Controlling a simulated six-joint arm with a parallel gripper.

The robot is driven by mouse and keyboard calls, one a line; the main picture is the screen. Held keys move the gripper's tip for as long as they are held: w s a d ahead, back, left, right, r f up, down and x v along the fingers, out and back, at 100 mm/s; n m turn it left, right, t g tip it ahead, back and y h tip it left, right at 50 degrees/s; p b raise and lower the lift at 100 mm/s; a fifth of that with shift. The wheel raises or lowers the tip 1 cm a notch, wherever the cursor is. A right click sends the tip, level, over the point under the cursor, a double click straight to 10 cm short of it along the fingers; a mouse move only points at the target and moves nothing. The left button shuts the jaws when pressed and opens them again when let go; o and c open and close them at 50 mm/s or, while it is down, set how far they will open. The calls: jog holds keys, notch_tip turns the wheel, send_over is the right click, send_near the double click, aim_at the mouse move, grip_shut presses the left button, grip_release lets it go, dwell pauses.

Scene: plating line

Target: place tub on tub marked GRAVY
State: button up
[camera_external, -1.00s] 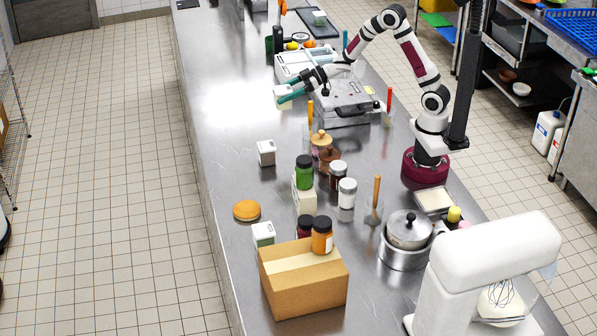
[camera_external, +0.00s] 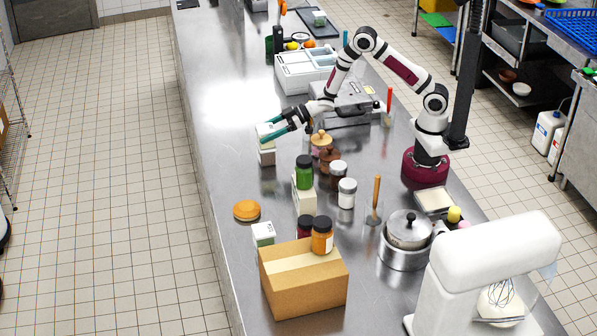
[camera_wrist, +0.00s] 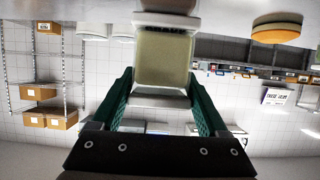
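My gripper (camera_external: 270,134) has green fingers and is shut on a pale tub (camera_external: 264,130), which is upright. In the wrist view the tub (camera_wrist: 162,60) sits between both fingers (camera_wrist: 160,85). I cannot tell whether the two tubs touch or a small gap is left. A further white tub (camera_external: 263,234) stands by the cardboard box.
Wooden-lidded jars (camera_external: 321,140) stand just right of the tubs. An orange round item (camera_external: 247,210) and a cardboard box (camera_external: 303,285) are nearer still. The counter left of the tubs is clear.

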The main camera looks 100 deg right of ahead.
jog(key=shift+o, duration=1.4)
jog(key=shift+r, duration=0.1)
jog(key=shift+s+r, duration=0.15)
jog(key=s+a+r+m+g+h, duration=0.1)
jog(key=s+r+g, duration=0.25)
jog(key=s, duration=0.35)
jog(key=s+a+r+m+g+h, duration=0.2)
jog(key=s+r, duration=0.2)
jog(key=s, duration=0.4)
jog(key=s+a+r+m+g+y, duration=0.1)
jog(key=s+a+g, duration=0.3)
jog(key=s+a, duration=0.5)
jog(key=s+a+r+m+g+y, duration=0.1)
jog(key=s+a+r+g+y, duration=0.2)
jog(key=s+a, duration=0.7)
jog(key=s+g, duration=0.1)
jog(key=s, duration=0.4)
jog(key=shift+s+r+m+y, duration=0.2)
jog(key=shift+m+y, duration=0.1)
jog(key=shift+y, duration=0.1)
